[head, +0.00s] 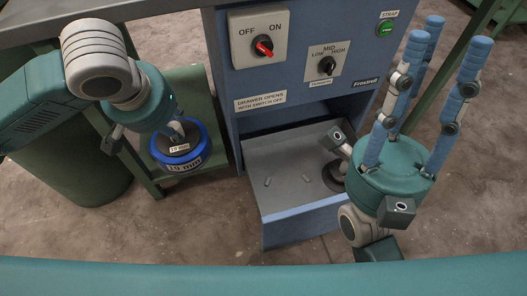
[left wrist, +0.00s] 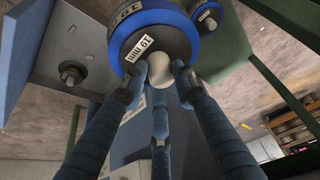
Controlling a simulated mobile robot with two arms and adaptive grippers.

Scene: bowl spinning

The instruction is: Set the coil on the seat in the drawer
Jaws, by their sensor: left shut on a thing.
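The coil (head: 187,160) has a blue rim, a dark top and "19 mm" labels. It is at the green side stand, left of the drawer; I cannot tell whether it is lifted off. My left gripper (head: 176,128) is above it, its fingers shut on the coil's pale central knob, as the left wrist view shows with the coil (left wrist: 152,40). The drawer (head: 290,192) is open. Its seat (head: 333,177), a dark round piece, is partly hidden by my right gripper; it also shows in the left wrist view (left wrist: 70,74). My right gripper (head: 440,38) is open and empty, fingers spread upward.
The blue cabinet has an OFF/ON switch with a red knob (head: 264,46), a LOW/MID/HIGH dial (head: 326,66) and a green STRAP button (head: 385,30). Small pale pieces (head: 305,178) lie in the drawer. A green stand (head: 190,95) and a green bin (head: 85,175) are at left.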

